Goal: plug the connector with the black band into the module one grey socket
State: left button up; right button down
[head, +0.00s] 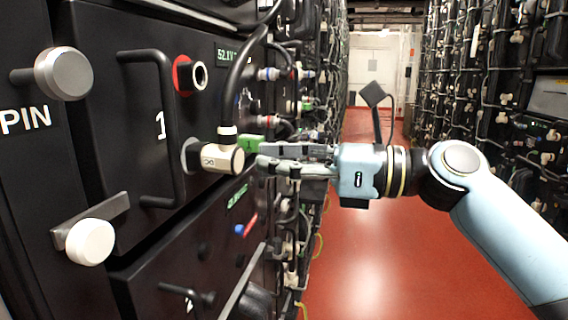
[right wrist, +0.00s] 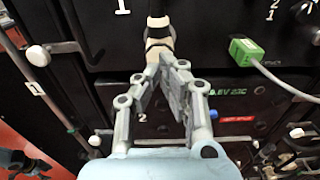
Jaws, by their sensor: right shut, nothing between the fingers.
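A cream angled connector (head: 222,158) sits at the grey socket (head: 190,156) of the module marked 1, its body up against the socket. A black cable rises from its top. In the right wrist view the connector (right wrist: 158,38) shows a dark band around its body. My right gripper (head: 262,157) is shut and empty, its fingertips just to the right of the connector's end. In the right wrist view its fingertips (right wrist: 161,62) meet just below the connector; I cannot tell whether they touch it. My left gripper is out of view.
A red-ringed socket (head: 190,76) lies above the connector, beside the black handle (head: 160,130). A green plug (right wrist: 245,48) with a grey cable is to the right in the right wrist view. The red aisle floor (head: 370,260) is clear.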

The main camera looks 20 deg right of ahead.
jog(key=shift+p+x, duration=0.7)
jog(key=shift+x, duration=0.5)
dwell(0.3)
jog(key=shift+w+a, duration=0.1)
jog(key=shift+w, duration=0.05)
dwell(0.3)
jog(key=shift+p+v, duration=0.5)
jog(key=shift+v, duration=1.8)
